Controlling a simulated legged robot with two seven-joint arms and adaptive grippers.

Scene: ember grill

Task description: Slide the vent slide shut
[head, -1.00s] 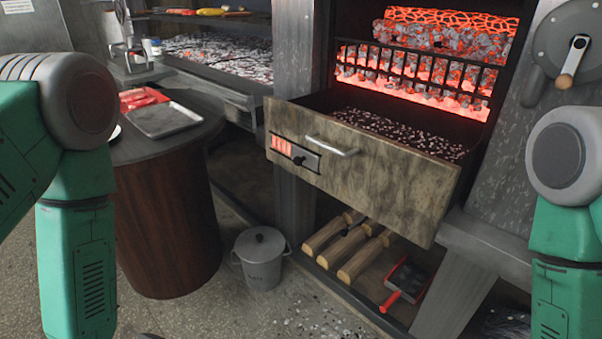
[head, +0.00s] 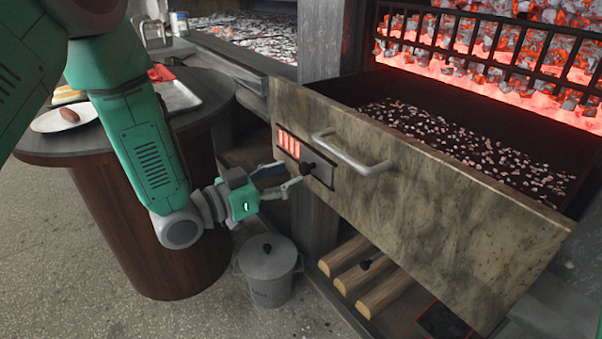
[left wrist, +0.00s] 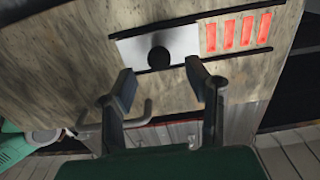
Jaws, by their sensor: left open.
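The vent slide (head: 321,173) is a pale metal plate with a round black knob (head: 307,168), set in dark rails on the front of the pulled-out drawer (head: 430,220). Glowing red vent slots (head: 288,144) show uncovered to the left of the plate. My left gripper (head: 290,176) is open and empty, just left of the knob, its fingers pointing at it. In the left wrist view the knob (left wrist: 160,60) appears beyond and between the two open fingertips (left wrist: 160,78), with the slots (left wrist: 236,32) to the right. Contact cannot be told. My right gripper is out of view.
A bar handle (head: 350,157) sticks out right of the plate. A lidded metal bucket (head: 268,275) stands on the floor below my left gripper. A round table (head: 150,220) with a plate and tray is at left. Hot coals glow behind the grate (head: 470,45).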

